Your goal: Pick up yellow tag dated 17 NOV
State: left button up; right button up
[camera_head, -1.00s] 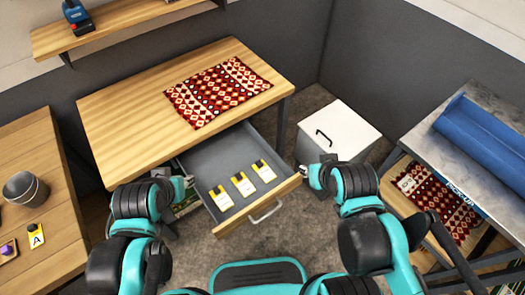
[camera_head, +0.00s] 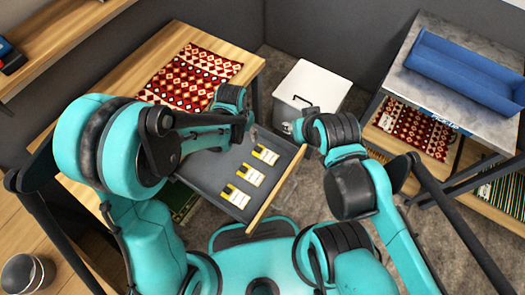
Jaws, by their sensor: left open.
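Three yellow-and-white tags lie in a row in the open grey drawer (camera_head: 207,172): a near one (camera_head: 236,197), a middle one (camera_head: 249,175) and a far one (camera_head: 266,154). Their dates are too small to read, so I cannot tell which is 17 NOV. My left gripper (camera_head: 249,122) is open above the far end of the drawer, apart from the tags and partly hidden by my arm. My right gripper (camera_head: 288,127) is small in view beyond the drawer's front corner, with its fingers unclear.
A patterned red rug (camera_head: 190,78) lies on the wooden table (camera_head: 140,65) above the drawer. A white cabinet (camera_head: 311,85) stands behind. At right, a grey-topped stand (camera_head: 410,80) holds a blue trough (camera_head: 465,70).

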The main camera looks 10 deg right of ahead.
pick_arm(q)
jog(key=m, duration=0.1)
send_over(258, 149)
jog(key=a, duration=0.1)
jog(key=shift+g, duration=0.3)
notch_tip(258, 149, down, 6)
jog(key=shift+a+f+b, duration=0.15)
jog(key=shift+f+b, duration=0.1)
jog(key=shift+b, duration=0.2)
jog(key=f+b, duration=0.1)
jog(key=f, duration=0.1)
jog(key=d+f+b, duration=0.1)
jog(key=f+b, duration=0.1)
jog(key=f, duration=0.1)
jog(key=shift+d+f, duration=0.1)
jog(key=shift+f, duration=0.2)
jog(key=shift+r, duration=0.1)
jog(key=c, duration=0.9)
